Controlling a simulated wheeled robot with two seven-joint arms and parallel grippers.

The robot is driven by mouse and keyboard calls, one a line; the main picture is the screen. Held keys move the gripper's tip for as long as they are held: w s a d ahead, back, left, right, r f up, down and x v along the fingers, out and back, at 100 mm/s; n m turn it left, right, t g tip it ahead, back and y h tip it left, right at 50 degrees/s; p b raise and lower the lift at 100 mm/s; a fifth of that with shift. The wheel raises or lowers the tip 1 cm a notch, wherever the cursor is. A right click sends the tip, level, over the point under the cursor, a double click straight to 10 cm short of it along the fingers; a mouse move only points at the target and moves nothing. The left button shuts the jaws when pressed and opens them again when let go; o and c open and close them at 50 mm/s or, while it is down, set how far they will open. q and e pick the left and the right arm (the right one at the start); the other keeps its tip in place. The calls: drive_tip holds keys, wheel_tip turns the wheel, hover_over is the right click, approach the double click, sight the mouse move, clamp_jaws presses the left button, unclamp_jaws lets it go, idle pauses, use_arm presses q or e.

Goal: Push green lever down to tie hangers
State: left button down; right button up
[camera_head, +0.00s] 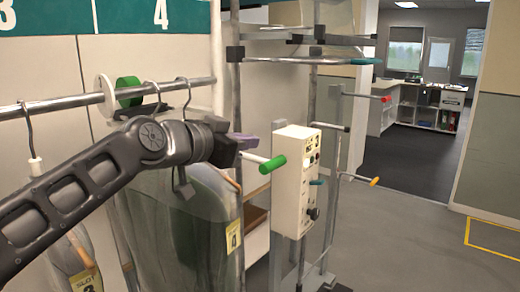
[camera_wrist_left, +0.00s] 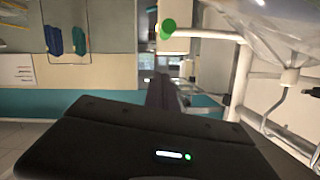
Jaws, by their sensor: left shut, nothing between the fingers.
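The green lever (camera_head: 272,164) is a green cylindrical grip on a pale rod, beside the white control box (camera_head: 292,185). The rod lies near level, sloping slightly down to the right in the picture. A green cylinder end, which looks like the lever grip, shows at the top of the left wrist view (camera_wrist_left: 168,28). My left gripper (camera_head: 232,145) is shut and empty, just left of and slightly above the grip. I cannot tell whether it touches the rod. Dark hangers (camera_head: 154,92) hang on the metal rail (camera_head: 62,103). My right gripper is not in view.
Clear-covered garments (camera_head: 190,215) hang below my left arm. A green disc (camera_head: 128,92) sits on the rail. Metal frame posts and bars with red (camera_head: 386,99) and orange (camera_head: 374,181) tips stand around the box. Open floor (camera_head: 425,225) lies to the right.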

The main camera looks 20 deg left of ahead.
use_arm(q)
drive_tip(key=w, duration=0.1)
drive_tip(key=p, duration=0.4)
hover_over(268, 164)
drive_tip(key=d, duration=0.1)
wheel_tip(268, 164, down, 2)
drive_tip(key=f+b, duration=0.2)
drive_tip(key=f, duration=0.1)
drive_tip(key=shift+a+f, duration=0.1)
drive_tip(key=shift+a, duration=0.2)
drive_tip(key=shift+w+a+f, duration=0.1)
drive_tip(key=shift+f, duration=0.4)
drive_tip(key=shift+b, duration=0.3)
wheel_tip(268, 164, down, 7)
drive_tip(key=m+b, duration=0.2)
drive_tip(key=b, duration=0.7)
drive_tip(key=shift+y, duration=0.4)
